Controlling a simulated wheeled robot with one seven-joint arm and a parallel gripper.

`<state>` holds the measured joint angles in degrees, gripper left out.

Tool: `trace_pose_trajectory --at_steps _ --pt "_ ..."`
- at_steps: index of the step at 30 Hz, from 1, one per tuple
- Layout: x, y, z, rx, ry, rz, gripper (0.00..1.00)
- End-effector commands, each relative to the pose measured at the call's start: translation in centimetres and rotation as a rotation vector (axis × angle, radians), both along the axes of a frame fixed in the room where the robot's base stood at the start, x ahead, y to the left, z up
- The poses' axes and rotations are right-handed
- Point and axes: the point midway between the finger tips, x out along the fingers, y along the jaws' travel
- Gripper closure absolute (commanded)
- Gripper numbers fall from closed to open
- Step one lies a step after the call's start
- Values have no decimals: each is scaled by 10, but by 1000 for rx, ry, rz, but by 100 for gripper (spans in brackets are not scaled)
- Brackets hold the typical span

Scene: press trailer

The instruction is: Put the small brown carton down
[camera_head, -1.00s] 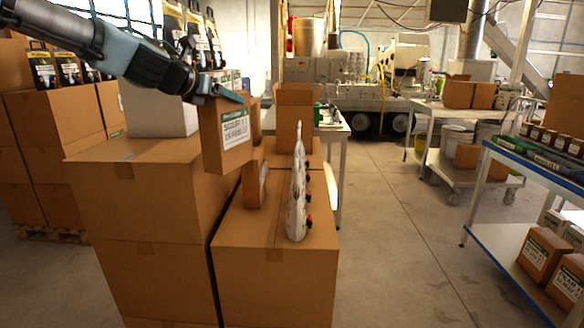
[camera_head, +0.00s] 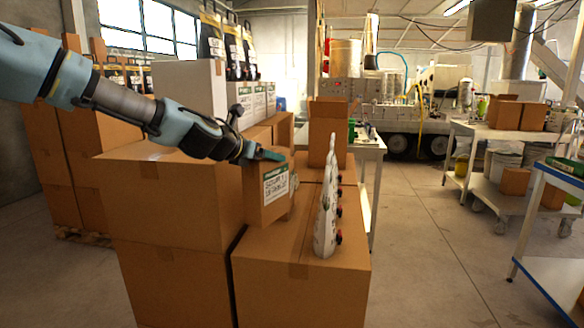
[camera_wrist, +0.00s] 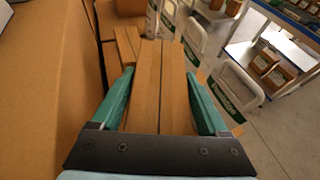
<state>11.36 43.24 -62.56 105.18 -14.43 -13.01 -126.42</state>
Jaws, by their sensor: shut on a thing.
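The small brown carton (camera_head: 267,193) has a white and green label on its front. My gripper (camera_head: 262,155) is shut on its top, and the carton hangs upright beside the tall carton stack, over the lower stack's top. In the wrist view the carton (camera_wrist: 160,85) fills the space between the two teal fingers of my gripper (camera_wrist: 163,108). Whether its bottom touches the surface below cannot be told. The lower stack's top (camera_head: 270,245) is bare in front. White pouches with dark caps (camera_head: 327,205) stand in a row to the right of the carton.
The taller carton stack (camera_head: 170,205) stands close on the left. An open brown box (camera_head: 328,130) stands behind the pouches. A white-topped table (camera_head: 372,145) is behind, and clear floor (camera_head: 430,250) lies to the right. Another carton (camera_wrist: 128,45) lies ahead in the wrist view.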

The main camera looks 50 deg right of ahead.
Motion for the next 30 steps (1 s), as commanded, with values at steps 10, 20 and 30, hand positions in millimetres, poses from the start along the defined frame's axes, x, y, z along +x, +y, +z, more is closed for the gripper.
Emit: trace_pose_trajectory --at_steps 10,20,30 --pt "0 -1 -39 -4 -2 0 100" --pt "0 -1 -72 -3 -1 0 100" --pt "0 -1 -79 -4 -3 0 100"
